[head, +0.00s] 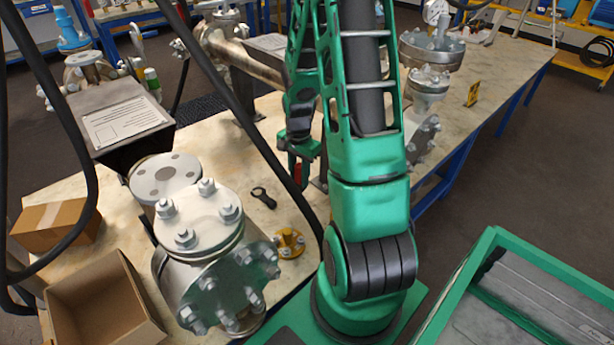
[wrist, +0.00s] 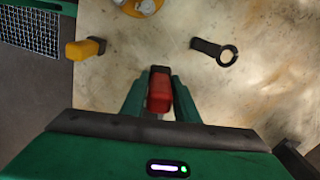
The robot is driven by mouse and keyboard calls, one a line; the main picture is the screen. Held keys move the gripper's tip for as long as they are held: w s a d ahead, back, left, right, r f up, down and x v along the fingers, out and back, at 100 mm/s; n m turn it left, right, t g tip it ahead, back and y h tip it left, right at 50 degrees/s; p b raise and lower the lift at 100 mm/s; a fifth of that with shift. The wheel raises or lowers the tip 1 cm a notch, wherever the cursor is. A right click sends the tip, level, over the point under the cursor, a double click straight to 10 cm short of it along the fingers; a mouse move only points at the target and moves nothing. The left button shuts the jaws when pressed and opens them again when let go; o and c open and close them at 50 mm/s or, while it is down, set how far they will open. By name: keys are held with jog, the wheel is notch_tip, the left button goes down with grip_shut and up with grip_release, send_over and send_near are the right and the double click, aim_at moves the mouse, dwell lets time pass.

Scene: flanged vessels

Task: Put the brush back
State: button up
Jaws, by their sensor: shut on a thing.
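My gripper (head: 299,160) is over the worktable (head: 240,165), left of my arm's upright part in the head view. In the wrist view its green fingers (wrist: 160,95) are shut on a red block-like handle with a dark end, which I take to be the brush (wrist: 159,93). In the head view only a small red part of the brush (head: 299,173) shows below the fingers. Its bristles cannot be made out. Whether it touches the tabletop I cannot tell.
A black ring-ended tool (head: 263,197) and a brass flange (head: 290,242) lie on the table. A yellow piece (wrist: 86,48) lies near the table edge. A large flanged vessel (head: 215,250), an open cardboard box (head: 105,305) and a pipe assembly (head: 245,65) stand around.

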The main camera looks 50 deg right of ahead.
jog(key=shift+s+d+f+m, duration=0.35)
jog(key=shift+s+f, duration=0.05)
jog(key=shift+f, duration=0.9)
jog(key=shift+s+d+f+m, duration=0.3)
jog(key=shift+s+f+m, duration=0.1)
jog(key=shift+f, duration=0.9)
jog(key=shift+s+d+f+m, duration=0.35)
jog(key=shift+f, duration=0.95)
jog(key=shift+f, duration=0.45)
jog(key=o, duration=1.7)
jog(key=shift+r, duration=3.45)
